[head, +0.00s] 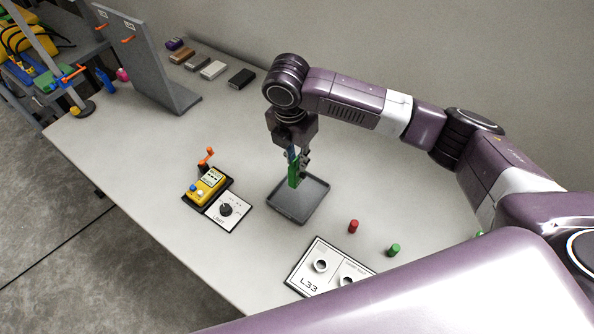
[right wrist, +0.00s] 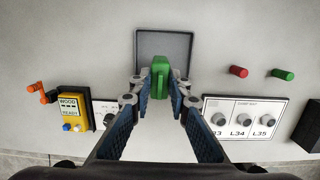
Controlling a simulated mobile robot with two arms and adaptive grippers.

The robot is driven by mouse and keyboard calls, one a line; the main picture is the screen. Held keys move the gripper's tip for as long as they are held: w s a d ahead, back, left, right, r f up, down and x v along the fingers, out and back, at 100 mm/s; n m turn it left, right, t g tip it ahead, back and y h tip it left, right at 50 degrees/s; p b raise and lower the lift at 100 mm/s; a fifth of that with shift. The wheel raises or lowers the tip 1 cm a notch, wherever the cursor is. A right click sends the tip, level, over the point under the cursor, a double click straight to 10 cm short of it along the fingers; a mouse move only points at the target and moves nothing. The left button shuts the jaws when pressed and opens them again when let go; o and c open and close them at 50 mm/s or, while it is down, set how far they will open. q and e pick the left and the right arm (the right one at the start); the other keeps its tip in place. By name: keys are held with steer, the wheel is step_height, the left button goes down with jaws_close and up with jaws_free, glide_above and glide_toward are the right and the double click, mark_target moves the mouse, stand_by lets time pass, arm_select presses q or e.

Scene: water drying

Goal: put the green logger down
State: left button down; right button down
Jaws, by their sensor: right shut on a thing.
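The green logger (head: 293,177) is a small upright block. My right gripper (head: 297,165) is shut on it and points down at the grey tray (head: 290,207). In the right wrist view the logger (right wrist: 160,70) sits between the two fingertips (right wrist: 160,84), with the tray (right wrist: 170,42) behind it. The logger's lower end overlaps the tray's inside in the head view; I cannot tell whether it touches the tray floor. The tray looks otherwise empty. My left gripper is not in view.
A yellow meter (head: 204,187) and a dial plate (head: 227,209) lie left of the tray. A red peg (head: 353,226), a green peg (head: 393,250) and a socket board (head: 310,271) are to its right. Several blocks lie near the wall behind a grey upright panel (head: 148,62).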

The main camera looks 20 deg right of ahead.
mark_target(297, 174)
steer(key=shift+f+p, duration=0.35)
steer(key=shift+f, duration=2.9)
steer(key=shift+f, duration=0.15)
steer(key=c, duration=1.8)
jaws_free()
steer(key=r, duration=0.4)
steer(key=r+b, duration=0.1)
steer(key=r, duration=0.3)
steer(key=s+a+r, duration=0.1)
steer(key=r, duration=0.3)
steer(key=shift+a+r, duration=0.1)
steer(key=shift+r, duration=0.05)
